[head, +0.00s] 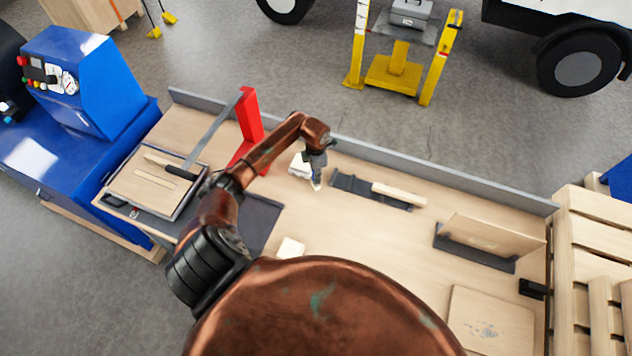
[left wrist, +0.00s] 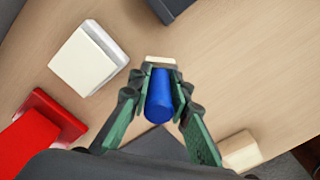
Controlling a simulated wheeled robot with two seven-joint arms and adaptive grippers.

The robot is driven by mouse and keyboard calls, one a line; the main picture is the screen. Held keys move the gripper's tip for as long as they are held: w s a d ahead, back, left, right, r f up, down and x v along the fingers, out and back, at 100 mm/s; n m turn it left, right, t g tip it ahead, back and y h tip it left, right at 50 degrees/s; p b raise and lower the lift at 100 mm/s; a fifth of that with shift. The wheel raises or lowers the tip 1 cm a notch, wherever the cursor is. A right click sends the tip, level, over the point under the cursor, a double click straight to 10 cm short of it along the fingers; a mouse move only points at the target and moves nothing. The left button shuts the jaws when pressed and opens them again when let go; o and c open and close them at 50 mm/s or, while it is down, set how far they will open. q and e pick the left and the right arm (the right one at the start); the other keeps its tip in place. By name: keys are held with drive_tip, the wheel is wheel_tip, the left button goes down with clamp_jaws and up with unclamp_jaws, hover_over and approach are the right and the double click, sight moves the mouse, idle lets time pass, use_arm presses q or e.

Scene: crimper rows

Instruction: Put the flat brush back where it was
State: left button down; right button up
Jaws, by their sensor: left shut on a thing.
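My left gripper (head: 316,172) is over the middle of the wooden bench. In the left wrist view its fingers (left wrist: 160,100) are shut on a blue cylindrical handle (left wrist: 159,97) with a pale end beyond it, which looks like the flat brush. In the head view a small pale tip (head: 317,185) shows under the gripper; whether it touches the bench I cannot tell. A dark rack (head: 345,183) lies just right of the gripper, with a pale wooden bar (head: 395,194) along its right part. My right gripper is not in view.
A white block (head: 299,165) and a red stand (head: 250,115) are left of the gripper. A cream block (head: 291,247) and dark mat (head: 262,218) lie nearer. A dark holder with an upright board (head: 490,238) stands right. Bare bench lies between; a grey rail (head: 440,174) edges the back.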

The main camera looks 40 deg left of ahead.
use_arm(q)
wheel_tip(320, 180, down, 3)
drive_tip(key=shift+r+b, duration=0.1)
drive_tip(key=shift+b, duration=0.3)
drive_tip(key=shift+s+r, duration=0.1)
drive_tip(key=shift+f, duration=0.2)
drive_tip(key=c, duration=1.8)
unclamp_jaws()
drive_tip(key=shift+r, duration=0.1)
